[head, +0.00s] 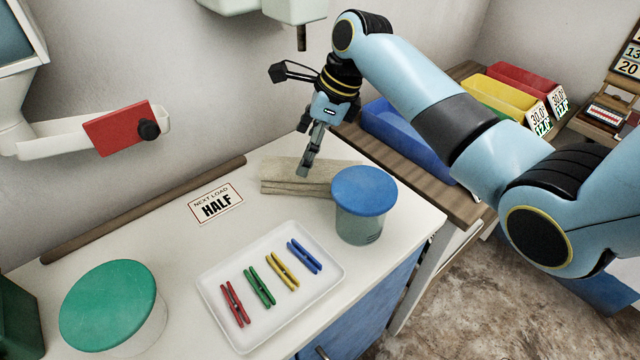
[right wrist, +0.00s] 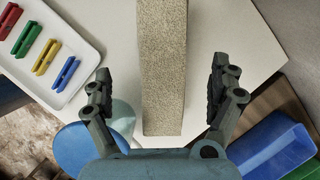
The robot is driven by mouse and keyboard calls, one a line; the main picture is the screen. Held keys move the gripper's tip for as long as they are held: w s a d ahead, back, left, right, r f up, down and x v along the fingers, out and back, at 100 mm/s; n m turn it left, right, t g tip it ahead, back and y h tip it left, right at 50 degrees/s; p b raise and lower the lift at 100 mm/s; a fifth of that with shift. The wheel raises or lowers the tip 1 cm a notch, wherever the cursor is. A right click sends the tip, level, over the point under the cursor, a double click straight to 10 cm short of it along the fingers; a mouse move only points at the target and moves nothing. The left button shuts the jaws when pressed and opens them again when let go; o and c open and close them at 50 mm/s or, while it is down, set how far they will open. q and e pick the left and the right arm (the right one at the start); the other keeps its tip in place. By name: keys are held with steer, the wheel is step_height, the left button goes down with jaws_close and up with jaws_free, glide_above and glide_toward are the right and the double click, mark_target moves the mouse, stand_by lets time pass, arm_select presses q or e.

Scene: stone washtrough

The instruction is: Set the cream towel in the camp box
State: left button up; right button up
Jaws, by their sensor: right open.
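The cream towel (head: 282,172), folded into a flat, long stack, lies on the white counter near the wall. My right gripper (head: 307,166) is above it, pointing down, with its tips over or at the towel. In the right wrist view the towel (right wrist: 163,70) runs between the two spread fingers (right wrist: 160,92), with a gap on each side; the gripper is open. No bin is marked as the camp box; a blue bin (head: 408,140), a yellow bin (head: 500,93) and a red bin (head: 524,77) stand on the wooden bench. My left gripper is out of view.
A blue-lidded jar (head: 362,190) stands close to the towel's right end. A white tray (head: 330,270) holds several coloured clothes pegs. A green-lidded tub (head: 108,305) and a sign reading HALF (head: 216,203) are on the counter. A wooden bar (head: 145,207) lies along the wall.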

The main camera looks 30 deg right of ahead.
steer(key=shift+f, duration=0.3)
steer(key=x, duration=0.7)
steer(key=shift+d+f+b, duration=0.1)
steer(key=shift+d+b, duration=0.2)
steer(key=shift+d, duration=0.1)
steer(key=c, duration=1.4)
